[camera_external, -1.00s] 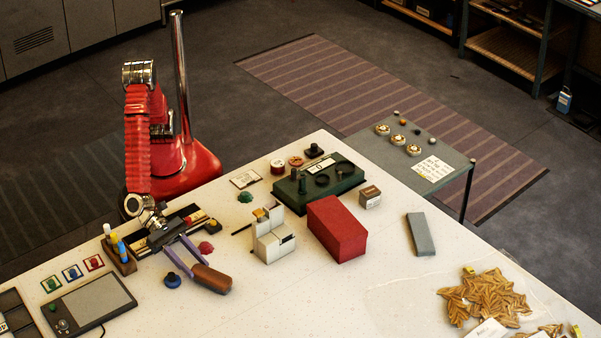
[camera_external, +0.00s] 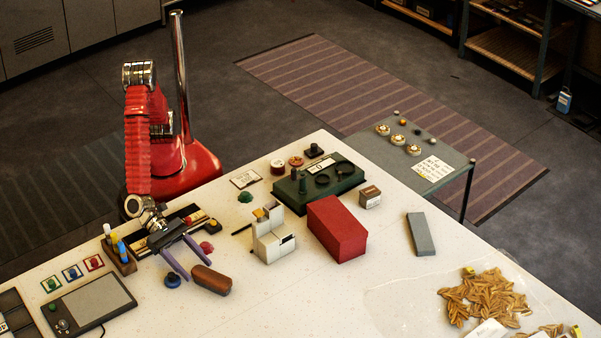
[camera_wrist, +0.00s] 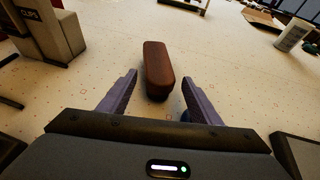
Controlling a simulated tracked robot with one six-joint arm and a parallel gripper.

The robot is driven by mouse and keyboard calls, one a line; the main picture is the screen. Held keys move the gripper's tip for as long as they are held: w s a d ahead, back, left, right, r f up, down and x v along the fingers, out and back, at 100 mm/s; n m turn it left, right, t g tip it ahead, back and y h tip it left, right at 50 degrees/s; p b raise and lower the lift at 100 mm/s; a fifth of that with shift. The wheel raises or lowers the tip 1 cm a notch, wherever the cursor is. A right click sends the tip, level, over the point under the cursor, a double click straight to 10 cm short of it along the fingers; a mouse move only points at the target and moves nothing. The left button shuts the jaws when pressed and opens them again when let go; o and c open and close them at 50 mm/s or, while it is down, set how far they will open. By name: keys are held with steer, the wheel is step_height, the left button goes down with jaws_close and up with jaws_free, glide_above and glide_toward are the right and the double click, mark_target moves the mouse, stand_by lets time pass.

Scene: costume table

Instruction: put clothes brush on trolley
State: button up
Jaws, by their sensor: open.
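The clothes brush, a brown rounded block (camera_external: 211,280), lies on the white table just ahead of my gripper (camera_external: 197,271). My gripper is open, with its two purple fingers apart. In the wrist view the brush (camera_wrist: 157,68) points away from me, its near end between the fingertips (camera_wrist: 159,77), with a visible gap on the left and a narrower one on the right. The trolley (camera_external: 455,158) is a grey-topped stand beyond the table's far right edge, with several small round items and a white card on it.
A red box (camera_external: 337,229), a white stepped block (camera_external: 272,240) and a green device (camera_external: 318,184) stand right of my gripper, on the side towards the trolley. A pen holder (camera_external: 119,256) and a grey tablet (camera_external: 93,305) are at left.

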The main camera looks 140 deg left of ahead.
steer(key=v, duration=1.2)
steer(key=shift+r, duration=0.1)
steer(key=s+a+r+n+g+y, duration=0.2)
steer(key=s+a+n+g, duration=0.15)
steer(key=a+n, duration=0.65)
steer(key=s+a+r+n+g+y, duration=0.2)
steer(key=s+a+r+n+g, duration=0.3)
steer(key=a, duration=0.8)
steer(key=s+a+n+h, duration=0.4)
steer(key=s+n+h, duration=0.2)
steer(key=s+n, duration=0.9)
steer(key=n, duration=0.3)
steer(key=shift+s+n+t, duration=0.35)
steer(key=shift+n, duration=0.05)
